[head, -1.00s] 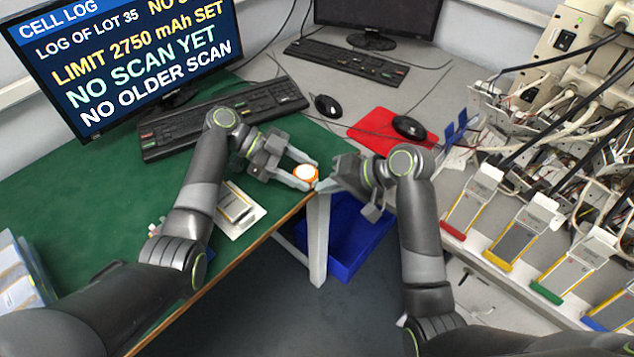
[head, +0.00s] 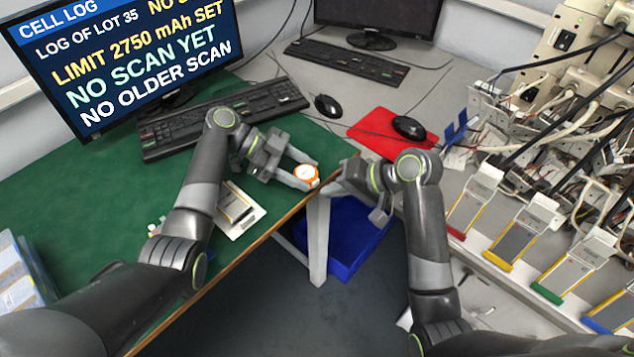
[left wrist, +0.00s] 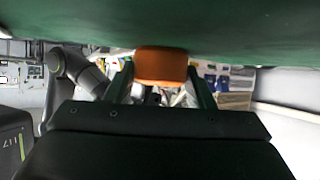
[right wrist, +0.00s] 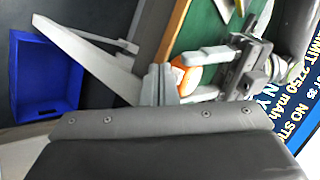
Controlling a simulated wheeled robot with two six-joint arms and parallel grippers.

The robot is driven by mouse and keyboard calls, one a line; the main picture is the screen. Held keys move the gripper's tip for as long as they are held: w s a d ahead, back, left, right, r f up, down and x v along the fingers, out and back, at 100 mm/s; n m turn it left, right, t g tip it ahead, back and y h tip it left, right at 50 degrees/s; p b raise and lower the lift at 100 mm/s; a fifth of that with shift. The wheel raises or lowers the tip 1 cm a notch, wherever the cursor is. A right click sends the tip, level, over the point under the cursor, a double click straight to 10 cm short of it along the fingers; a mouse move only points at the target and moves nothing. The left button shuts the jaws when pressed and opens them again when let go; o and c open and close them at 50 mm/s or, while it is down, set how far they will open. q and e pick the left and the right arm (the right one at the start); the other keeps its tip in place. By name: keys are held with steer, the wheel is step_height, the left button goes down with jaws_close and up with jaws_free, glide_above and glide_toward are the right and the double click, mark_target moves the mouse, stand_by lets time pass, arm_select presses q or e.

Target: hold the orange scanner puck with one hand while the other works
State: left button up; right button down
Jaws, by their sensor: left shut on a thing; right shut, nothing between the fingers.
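The orange scanner puck (head: 306,178) has a pale round top face and sits between the fingertips of my left gripper (head: 305,173), just above the green table's front corner. The left wrist view shows the puck's orange side (left wrist: 160,65) between both fingers. My right gripper (head: 325,189) is shut and empty, close to the right of the puck. In the right wrist view its closed fingers (right wrist: 158,85) partly cover the puck (right wrist: 184,75); I cannot tell whether they touch it.
A monitor (head: 120,60) shows the cell log with a 2750 mAh limit. A keyboard (head: 220,120) lies before it. A blue bin (head: 345,240) stands below the table corner. Cell holders with red, yellow, green and blue ends (head: 497,265) and loose cables line the right bench.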

steer(key=shift+s, duration=0.1)
steer(key=s+d, duration=0.3)
steer(key=shift+s+d, duration=0.2)
steer(key=shift+d, duration=0.05)
stand_by(0.8)
arm_select(q)
steer(key=o, duration=0.8)
steer(key=v, duration=1.2)
